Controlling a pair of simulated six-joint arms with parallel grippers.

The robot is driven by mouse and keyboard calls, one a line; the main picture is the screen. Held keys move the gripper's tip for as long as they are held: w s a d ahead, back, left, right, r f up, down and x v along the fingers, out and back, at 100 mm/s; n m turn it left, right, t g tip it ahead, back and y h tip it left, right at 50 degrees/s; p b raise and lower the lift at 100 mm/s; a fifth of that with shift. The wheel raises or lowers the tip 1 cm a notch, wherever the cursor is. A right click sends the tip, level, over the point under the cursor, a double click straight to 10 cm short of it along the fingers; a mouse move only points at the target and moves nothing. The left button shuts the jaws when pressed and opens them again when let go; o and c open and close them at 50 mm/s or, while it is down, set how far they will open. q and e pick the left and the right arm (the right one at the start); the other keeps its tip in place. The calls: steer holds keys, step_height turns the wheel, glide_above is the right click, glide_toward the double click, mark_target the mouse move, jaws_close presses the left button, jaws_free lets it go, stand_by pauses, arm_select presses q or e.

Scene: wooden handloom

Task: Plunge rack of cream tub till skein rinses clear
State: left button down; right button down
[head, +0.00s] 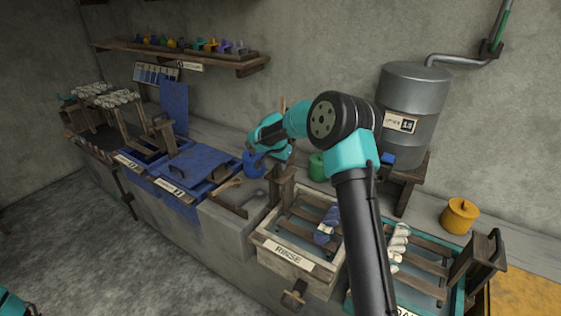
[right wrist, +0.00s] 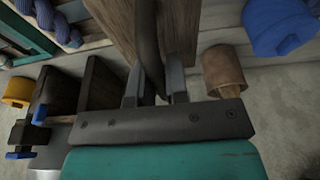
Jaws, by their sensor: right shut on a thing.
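The cream tub (head: 285,256), labelled RINSE, stands at the middle right of the head view. Its slatted wooden rack (head: 308,212) sits in the tub over grey-blue water. A blue skein (head: 327,226) with pale parts hangs on the rack; the right wrist view shows a blue-violet twisted skein (right wrist: 62,22) at the top left. My right gripper (head: 276,160) is at the rack's upright end, partly hidden by its wrist. In the right wrist view my right gripper (right wrist: 155,80) is shut on the dark rack handle (right wrist: 149,45) beside a wooden upright (right wrist: 115,22). My left gripper is out of view.
A teal tub (head: 447,296) with a white skein (head: 398,243) stands just right. A metal drum (head: 412,105) and yellow pot (head: 460,215) stand behind. Blue vats (head: 190,168) lie left. My right forearm covers part of both right tubs.

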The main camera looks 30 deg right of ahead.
steer(key=shift+s+a+f+x, duration=0.15)
steer(key=shift+s+a+x, duration=0.3)
steer(key=shift+x, duration=2.25)
steer(key=shift+s+a+f+x, duration=0.15)
steer(key=shift+a+x, duration=0.5)
steer(key=shift+x, duration=2.05)
steer(key=shift+s+a+f+x, duration=0.2)
steer(key=shift+a+x, duration=0.4)
steer(key=shift+x, duration=2.1)
steer(key=shift+s+a, duration=0.1)
steer(key=shift+w+d+r+v, duration=0.2)
steer(key=shift+d+v, duration=0.3)
steer(key=shift+v, duration=2)
steer(key=shift+w+d+r+v, duration=0.1)
steer(key=shift+w+d+v, duration=0.35)
steer(key=shift+v, duration=2.1)
steer(key=shift+w+d+r+v, duration=0.15)
steer(key=shift+d+v, duration=0.45)
steer(key=shift+v, duration=1.9)
steer(key=shift+w+d+f, duration=0.1)
steer(key=shift+f, duration=0.05)
